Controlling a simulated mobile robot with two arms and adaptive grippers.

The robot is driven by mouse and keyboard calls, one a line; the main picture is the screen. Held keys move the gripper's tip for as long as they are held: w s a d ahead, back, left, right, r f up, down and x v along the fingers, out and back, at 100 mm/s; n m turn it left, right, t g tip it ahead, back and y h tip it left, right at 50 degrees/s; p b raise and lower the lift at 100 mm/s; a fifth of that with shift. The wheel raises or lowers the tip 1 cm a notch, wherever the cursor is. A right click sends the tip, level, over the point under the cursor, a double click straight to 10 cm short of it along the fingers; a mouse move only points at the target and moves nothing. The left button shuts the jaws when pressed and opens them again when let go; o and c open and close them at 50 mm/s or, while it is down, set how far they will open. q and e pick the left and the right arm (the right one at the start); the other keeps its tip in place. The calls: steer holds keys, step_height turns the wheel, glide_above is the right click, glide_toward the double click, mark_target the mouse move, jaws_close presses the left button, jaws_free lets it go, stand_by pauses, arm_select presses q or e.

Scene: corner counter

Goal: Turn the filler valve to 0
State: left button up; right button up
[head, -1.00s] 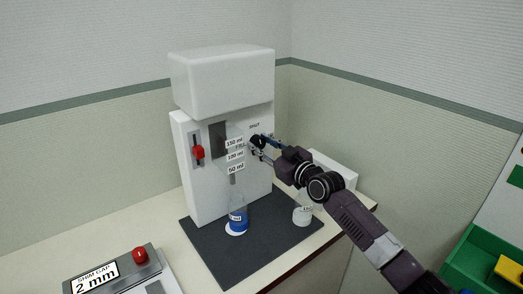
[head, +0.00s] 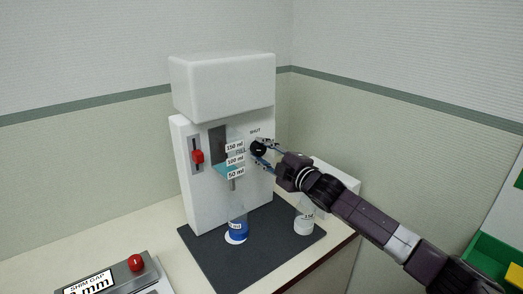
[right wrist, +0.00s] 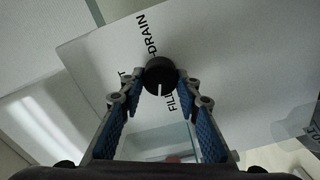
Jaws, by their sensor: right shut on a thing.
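The filler valve is a round black knob (head: 258,148) on the front of the white machine (head: 253,192). In the right wrist view the knob (right wrist: 161,69) has a white pointer line toward the bottom of the picture. Printed words FILL and DRAIN stand around it, and another label is partly hidden; the head view shows SHUT above the knob. My right gripper (right wrist: 162,82) is shut on the knob, with a fingertip at each side. My left gripper is not in view.
A bottle with blue liquid (head: 238,228) stands under the chamber on a dark mat (head: 210,262). A white-based flask (head: 304,225) stands at the mat's right. A red slider (head: 198,157) is on the machine's left. A shim gap box (head: 135,280) is at front left.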

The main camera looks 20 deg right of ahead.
steer(key=shift+f+n+p, duration=0.1)
steer(key=shift+n+p, duration=0.4)
steer(key=shift+n, duration=1.7)
steer(key=o, duration=1.2)
steer(key=shift+c, duration=0.2)
steer(key=v, duration=1.2)
